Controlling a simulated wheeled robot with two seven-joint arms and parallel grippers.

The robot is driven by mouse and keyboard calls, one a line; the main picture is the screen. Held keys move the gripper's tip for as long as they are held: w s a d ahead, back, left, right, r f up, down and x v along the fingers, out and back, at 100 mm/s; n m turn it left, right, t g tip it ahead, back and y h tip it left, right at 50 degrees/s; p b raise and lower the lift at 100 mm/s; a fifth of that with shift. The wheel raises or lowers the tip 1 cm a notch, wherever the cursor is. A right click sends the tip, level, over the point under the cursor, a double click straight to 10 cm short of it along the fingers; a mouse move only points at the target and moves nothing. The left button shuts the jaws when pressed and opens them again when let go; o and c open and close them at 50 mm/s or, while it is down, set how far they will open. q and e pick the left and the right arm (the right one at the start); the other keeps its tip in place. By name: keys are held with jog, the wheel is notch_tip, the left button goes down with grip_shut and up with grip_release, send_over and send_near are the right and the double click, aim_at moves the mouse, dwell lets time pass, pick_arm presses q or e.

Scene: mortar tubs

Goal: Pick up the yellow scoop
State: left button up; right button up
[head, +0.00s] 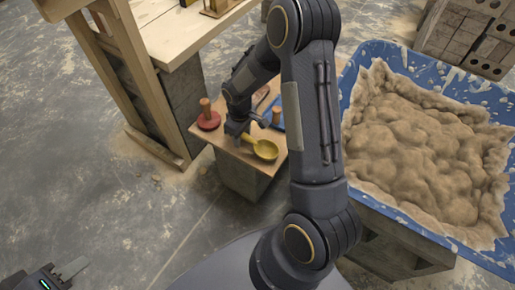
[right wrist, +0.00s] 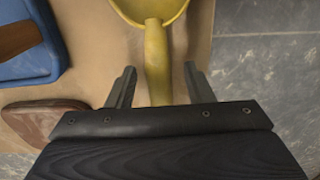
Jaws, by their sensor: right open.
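The yellow scoop (head: 266,150) lies on a small wooden-topped stand (head: 222,143), its bowl toward the stand's near right side. In the right wrist view its handle (right wrist: 156,65) runs down between the fingers, and part of its bowl shows at the top edge. My right gripper (head: 238,128) is at the handle end of the scoop. In the right wrist view its fingers (right wrist: 160,88) are apart, one on each side of the handle, with gaps visible. My left gripper (head: 62,274) is at the bottom left of the head view, partly cut off and far from the scoop.
A red round tool with a wooden knob (head: 208,118) stands left of the scoop. A blue tool (right wrist: 28,55) and a brown rounded piece (right wrist: 45,118) lie left of the handle. A blue tub of mortar (head: 352,72) stands right. A wooden workbench (head: 185,38) is behind left.

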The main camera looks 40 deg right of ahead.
grip_shut()
jog(key=shift+r, duration=0.1)
dwell(0.5)
